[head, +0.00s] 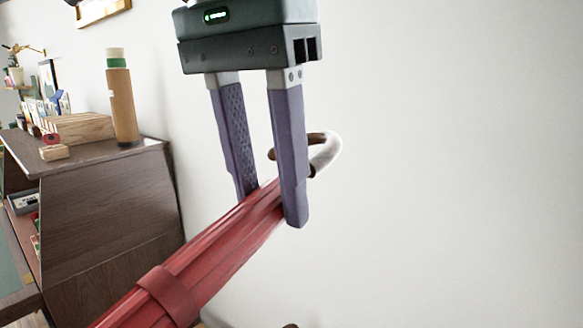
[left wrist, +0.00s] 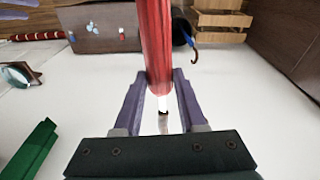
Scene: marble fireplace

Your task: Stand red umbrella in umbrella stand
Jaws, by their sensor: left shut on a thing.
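The red umbrella (head: 215,255) is furled and slants across the head view from lower left up to its curved handle (head: 325,152), which is brown and whitish. My left gripper (head: 270,205) is shut on its red canopy close to the handle end. In the left wrist view the umbrella (left wrist: 156,45) runs between the two fingers toward the top edge. Its far end is cut off in both views. I cannot make out the umbrella stand for certain. My right gripper is in neither view.
A dark wooden cabinet (head: 110,205) stands at the left, with a brown cylinder with a green band (head: 122,100) and a wooden box (head: 85,128) on top. A plain wall (head: 460,150) fills the right. The left wrist view shows a slatted crate (left wrist: 221,19) and a green object (left wrist: 30,150).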

